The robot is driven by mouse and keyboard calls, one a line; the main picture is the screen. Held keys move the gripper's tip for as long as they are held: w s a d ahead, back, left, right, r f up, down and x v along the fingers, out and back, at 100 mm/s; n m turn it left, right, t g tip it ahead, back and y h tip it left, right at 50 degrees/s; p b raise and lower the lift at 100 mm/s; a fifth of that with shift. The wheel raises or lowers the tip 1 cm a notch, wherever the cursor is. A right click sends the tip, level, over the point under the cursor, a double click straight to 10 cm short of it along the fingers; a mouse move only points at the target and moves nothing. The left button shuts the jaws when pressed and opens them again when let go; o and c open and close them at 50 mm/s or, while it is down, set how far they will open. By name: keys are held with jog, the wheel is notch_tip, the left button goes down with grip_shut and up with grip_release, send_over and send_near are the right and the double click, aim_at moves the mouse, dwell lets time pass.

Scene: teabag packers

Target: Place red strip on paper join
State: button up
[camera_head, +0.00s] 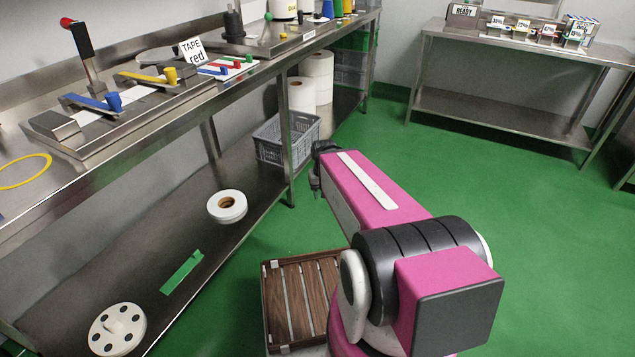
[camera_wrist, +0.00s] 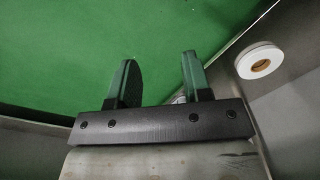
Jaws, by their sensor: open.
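A sign reading "TAPE red" (camera_head: 192,50) stands on the steel bench at the upper left. Beside it, small coloured strips (camera_head: 229,65) with red, blue and green parts lie on a pale holder; they are too small to tell apart well. Left of the sign is a metal splicing fixture (camera_head: 75,138) with white paper (camera_head: 138,92), a blue clamp bar (camera_head: 90,102) and a yellow clamp bar (camera_head: 150,78). The exact join is too small to see. My gripper (camera_head: 316,180) hangs over the green floor, right of the bench and apart from the strips. In the wrist view its fingers (camera_wrist: 158,82) are apart and empty.
A red-knobbed lever (camera_head: 78,40) rises behind the fixture. The lower shelf holds a white roll (camera_head: 227,206) and a white disc (camera_head: 117,330). A grey crate (camera_head: 287,137) and a wooden-slatted tray (camera_head: 300,300) are near the arm. Open green floor lies right.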

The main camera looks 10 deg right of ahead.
jog(key=w+a+r+m+t+y, duration=0.2)
jog(key=w+a+r+m, duration=0.3)
jog(key=w, duration=0.3)
jog(key=m+t+y, duration=0.6)
jog(key=m+y, duration=0.3)
jog(key=m, duration=1.2)
send_near(237, 61)
jog(key=x, duration=0.3)
jog(key=w+x, duration=0.1)
jog(key=x, duration=0.1)
jog(key=shift+d+r, duration=0.2)
jog(key=shift+x, duration=2.85)
jog(key=shift+s+f, duration=0.15)
jog(key=shift+s, duration=0.1)
jog(key=c, duration=0.7)
jog(key=shift+c, duration=0.2)
